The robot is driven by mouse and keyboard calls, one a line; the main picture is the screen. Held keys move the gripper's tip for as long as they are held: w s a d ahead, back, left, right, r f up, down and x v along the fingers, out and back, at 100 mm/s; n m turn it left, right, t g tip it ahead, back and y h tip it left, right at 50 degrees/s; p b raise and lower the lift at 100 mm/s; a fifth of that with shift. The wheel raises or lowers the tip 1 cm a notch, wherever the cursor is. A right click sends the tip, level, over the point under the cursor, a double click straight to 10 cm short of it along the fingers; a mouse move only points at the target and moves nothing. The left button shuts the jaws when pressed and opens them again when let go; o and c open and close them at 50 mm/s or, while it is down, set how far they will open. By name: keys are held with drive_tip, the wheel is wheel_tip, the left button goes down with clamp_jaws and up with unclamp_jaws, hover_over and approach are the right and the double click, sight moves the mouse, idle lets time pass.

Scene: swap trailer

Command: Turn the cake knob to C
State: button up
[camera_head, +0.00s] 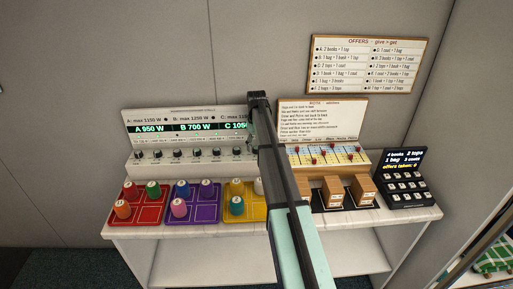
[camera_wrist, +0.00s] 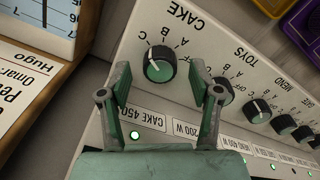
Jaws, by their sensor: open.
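The cake knob (camera_wrist: 158,65) is a round dark knob with a green face and a white pointer line, at the end of a white panel (camera_wrist: 150,20) seen upside down in the wrist view. The pointer aims up and slightly left in that view; I cannot tell for sure which letter it marks. My gripper (camera_wrist: 161,80) is open and empty, one finger to each side of the knob in the picture. I cannot tell whether the fingers touch it. In the head view my arm covers the cake end of the panel (camera_head: 165,170).
The toys knob (camera_wrist: 222,90) sits close to the right finger, with more knobs beyond. In the head view, coloured trays (camera_head: 160,218) with pegs lie in front of the panel. The display (camera_head: 190,129) reads A 950 W, B 700 W.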

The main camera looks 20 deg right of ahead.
wheel_tip(320, 180, up, 11)
idle(0.4)
drive_tip(key=shift+f, duration=0.1)
